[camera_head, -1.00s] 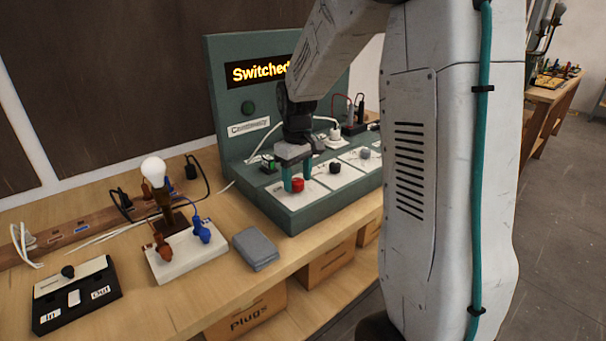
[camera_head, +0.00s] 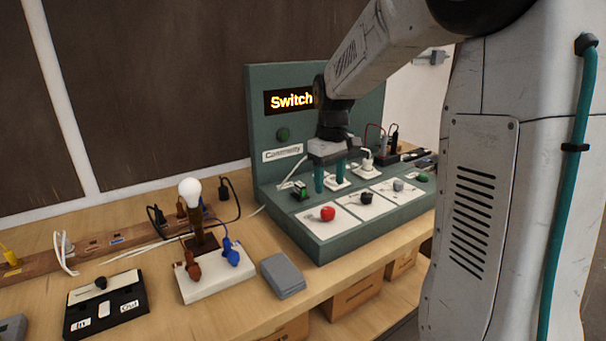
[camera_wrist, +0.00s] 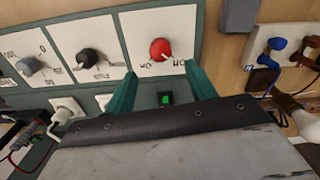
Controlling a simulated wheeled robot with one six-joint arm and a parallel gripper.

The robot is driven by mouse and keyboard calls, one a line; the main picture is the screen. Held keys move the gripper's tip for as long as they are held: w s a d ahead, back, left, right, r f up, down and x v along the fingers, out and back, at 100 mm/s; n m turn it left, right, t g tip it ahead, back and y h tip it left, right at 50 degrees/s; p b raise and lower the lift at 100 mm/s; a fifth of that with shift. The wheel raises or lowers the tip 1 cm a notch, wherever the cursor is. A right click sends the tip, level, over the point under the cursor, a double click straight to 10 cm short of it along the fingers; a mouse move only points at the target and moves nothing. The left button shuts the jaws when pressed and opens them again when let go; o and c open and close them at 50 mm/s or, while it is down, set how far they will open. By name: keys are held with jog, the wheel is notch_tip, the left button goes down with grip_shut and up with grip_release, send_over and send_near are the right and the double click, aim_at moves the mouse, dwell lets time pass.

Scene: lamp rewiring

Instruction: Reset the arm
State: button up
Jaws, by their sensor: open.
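My gripper (camera_head: 330,178) is open and empty, its two teal fingers pointing down above the back part of the green test panel (camera_head: 277,98). In the head view it is behind the red knob (camera_head: 327,213) and apart from it. In the wrist view the fingers (camera_wrist: 160,92) frame a green-lit switch (camera_wrist: 166,99), with the red knob (camera_wrist: 160,50) beyond them. A black knob (camera_head: 367,198) and a grey knob (camera_head: 398,185) sit on white plates to the right. The panel's display reads "Switch", the rest hidden by my arm.
A grey box (camera_head: 283,275) lies beside the panel. A black In/Out box (camera_head: 105,303) is at front left. Cables run along the bench's back.

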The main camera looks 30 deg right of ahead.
jog(key=s+a, duration=0.5)
jog(key=s, duration=0.4)
jog(key=s+a+r+m+t, duration=0.1)
jog(key=s+a, duration=0.4)
jog(key=s, duration=0.4)
jog(key=s+a+r, duration=0.1)
jog(key=s+a, duration=0.4)
jog(key=s, duration=0.4)
jog(key=shift+r+m, duration=0.25)
jog(key=shift+m, duration=0.15)
